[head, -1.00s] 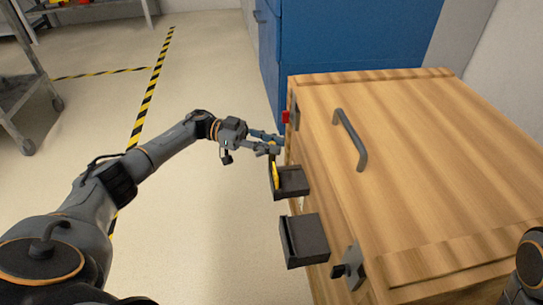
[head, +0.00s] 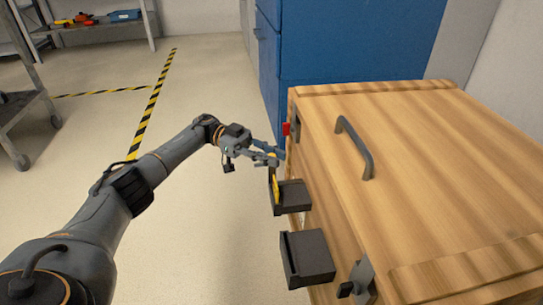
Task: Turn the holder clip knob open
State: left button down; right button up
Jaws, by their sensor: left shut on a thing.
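The wooden cart cover (head: 420,150) fills the right of the head view. On its left side are two black box-shaped holders, an upper one (head: 293,197) and a lower one (head: 307,258). A narrow yellow piece (head: 275,186), which looks like the holder clip knob, stands up at the upper holder. My left gripper (head: 275,156) is at the top of this yellow piece and shut on it. The fingers partly hide the contact, and how far the knob is turned cannot be told. My right gripper is out of view.
A red part (head: 286,128) sits at the cover's far left corner, and a metal latch (head: 361,280) is near its front. A grey handle (head: 355,148) is on top. A blue cabinet (head: 350,45) stands behind. Open floor lies to the left.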

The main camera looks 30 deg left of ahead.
pick_arm(q)
jog(key=c, duration=1.2)
grip_release()
notch_tip(320, 180, up, 10)
